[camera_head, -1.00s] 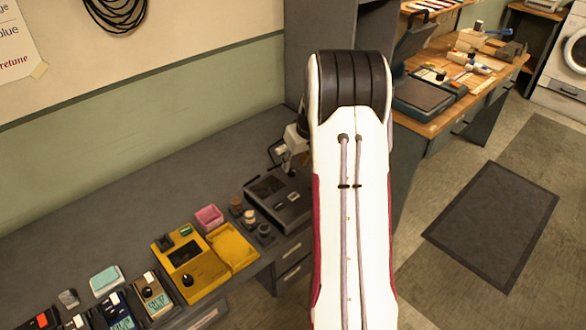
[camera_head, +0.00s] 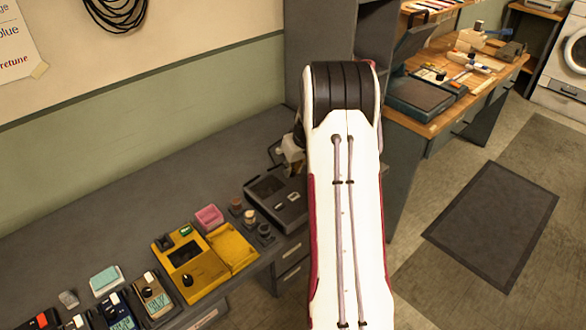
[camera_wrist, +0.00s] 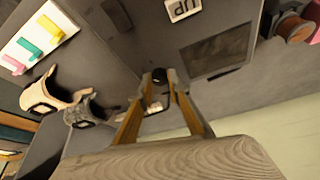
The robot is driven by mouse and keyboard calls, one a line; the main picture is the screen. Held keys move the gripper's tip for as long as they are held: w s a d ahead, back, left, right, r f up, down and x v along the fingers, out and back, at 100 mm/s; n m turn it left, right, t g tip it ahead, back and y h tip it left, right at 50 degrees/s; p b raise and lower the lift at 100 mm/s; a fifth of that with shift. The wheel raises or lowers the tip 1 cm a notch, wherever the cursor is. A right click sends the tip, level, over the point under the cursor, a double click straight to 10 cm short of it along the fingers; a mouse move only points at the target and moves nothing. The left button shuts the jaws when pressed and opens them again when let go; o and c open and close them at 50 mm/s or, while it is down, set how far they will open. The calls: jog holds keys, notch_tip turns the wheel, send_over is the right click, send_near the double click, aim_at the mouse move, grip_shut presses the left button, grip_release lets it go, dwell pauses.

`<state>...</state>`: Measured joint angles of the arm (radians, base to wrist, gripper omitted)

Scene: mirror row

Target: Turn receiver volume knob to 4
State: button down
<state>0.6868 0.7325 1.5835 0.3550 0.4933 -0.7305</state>
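A dark grey device (camera_head: 277,194) with a darker panel lies on the bench left of my arm; it may be the receiver, but I cannot read a name on it. In the wrist view, a grey surface with a dark rectangular panel (camera_wrist: 216,50) and an upside-down white label (camera_wrist: 185,9) shows. A small black knob (camera_wrist: 159,75) appears between the tips of my gripper (camera_wrist: 158,88). The two fingers stand apart, so the gripper is open; I cannot tell whether they touch the knob.
Left of the grey device are small jars (camera_head: 249,217), a pink box (camera_head: 209,216) and a yellow device (camera_head: 188,262). Further left are more small devices (camera_head: 153,296). A white panel with coloured pieces (camera_wrist: 38,38) shows in the wrist view. The bench behind is clear.

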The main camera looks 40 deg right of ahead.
jog(key=shift+a+f+m+g+h, duration=0.1)
jog(key=shift+m+g+h, duration=0.25)
jog(key=shift+m, duration=0.85)
jog(key=shift+a+m+g+h, duration=0.15)
jog(key=shift+m+h, duration=0.3)
jog(key=shift+m, duration=0.75)
jog(key=c, duration=1.9)
grip_release()
jog(key=shift+v, duration=1.1)
jog(key=v, duration=1)
jog(key=shift+d, duration=0.1)
